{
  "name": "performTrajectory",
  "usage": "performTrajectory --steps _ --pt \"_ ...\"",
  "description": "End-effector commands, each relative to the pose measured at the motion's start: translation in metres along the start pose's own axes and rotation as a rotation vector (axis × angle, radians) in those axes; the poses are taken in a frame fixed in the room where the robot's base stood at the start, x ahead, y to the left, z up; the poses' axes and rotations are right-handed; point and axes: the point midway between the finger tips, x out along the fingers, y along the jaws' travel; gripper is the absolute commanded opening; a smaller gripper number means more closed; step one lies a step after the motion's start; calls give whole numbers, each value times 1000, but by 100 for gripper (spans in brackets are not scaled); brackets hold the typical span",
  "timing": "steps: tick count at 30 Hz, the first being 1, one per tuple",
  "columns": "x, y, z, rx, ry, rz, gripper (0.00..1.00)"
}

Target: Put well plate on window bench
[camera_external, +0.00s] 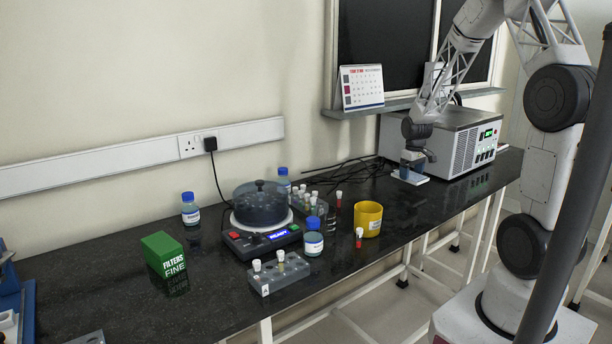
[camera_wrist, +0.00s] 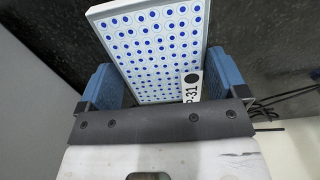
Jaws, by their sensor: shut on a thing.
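The well plate (camera_wrist: 150,45) is a white plate with rows of blue wells and a "P-31" label. It sits between the blue fingers of my gripper (camera_wrist: 160,85) in the wrist view, one finger along each side. In the external view, my gripper (camera_external: 411,165) points down over the far part of the black bench (camera_external: 350,250), and the plate (camera_external: 410,178) shows white beneath it. The plate is at or just above the bench top; I cannot tell whether it touches. The window (camera_external: 386,42) is on the wall behind, with a narrow grey sill (camera_external: 400,103).
A grey instrument box (camera_external: 455,140) stands close to the right of my gripper. Dark cables (camera_external: 340,168) lie to its left. A yellow cup (camera_external: 368,218), a centrifuge (camera_external: 262,212), bottles and tube racks stand nearer. A calendar (camera_external: 361,87) stands on the sill.

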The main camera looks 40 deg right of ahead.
Motion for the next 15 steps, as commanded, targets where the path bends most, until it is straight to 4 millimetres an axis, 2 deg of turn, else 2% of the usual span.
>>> performTrajectory --steps 5,15 --pt "1 4 -10 0 0 0 65" --pt "1 4 -10 0 0 0 65"
